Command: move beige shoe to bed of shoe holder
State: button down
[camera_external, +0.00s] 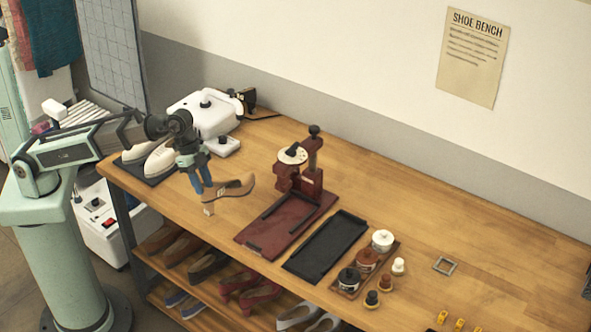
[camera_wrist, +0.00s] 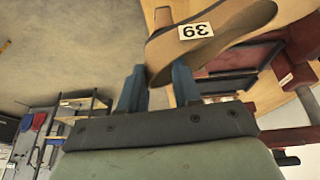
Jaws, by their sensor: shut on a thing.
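The beige shoe (camera_external: 232,189) is a heeled shoe, toe toward the right, heel hanging down at the left. In the wrist view its sole (camera_wrist: 245,22) carries a white label reading 39. My gripper (camera_external: 205,190) has blue fingers and is shut on the shoe near its heel end; the fingers also show in the wrist view (camera_wrist: 158,90). The shoe is at the front left of the bench; its exact height is unclear. The shoe holder (camera_external: 312,186) is dark red, with an upright clamp and a flat bed (camera_external: 275,226) with black rails. The bed is empty, to the right of the shoe.
White shoes (camera_external: 160,155) on a dark mat and a white machine (camera_external: 207,115) stand behind left. An empty black tray (camera_external: 327,246) and several jars (camera_external: 383,239) lie right of the holder. The bench's (camera_external: 440,225) right part is mostly clear. More shoes (camera_external: 207,264) lie on shelves below.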

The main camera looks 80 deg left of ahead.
jog(key=shift+s+d+r, duration=0.15)
jog(key=shift+s+d, duration=0.65)
jog(key=shift+s+d+r, duration=0.1)
jog(key=shift+s+d, duration=0.65)
jog(key=r, duration=0.1)
jog(key=s+d+r, duration=0.1)
jog(key=r, duration=0.3)
jog(key=shift+s+d, duration=0.2)
dwell(1.2)
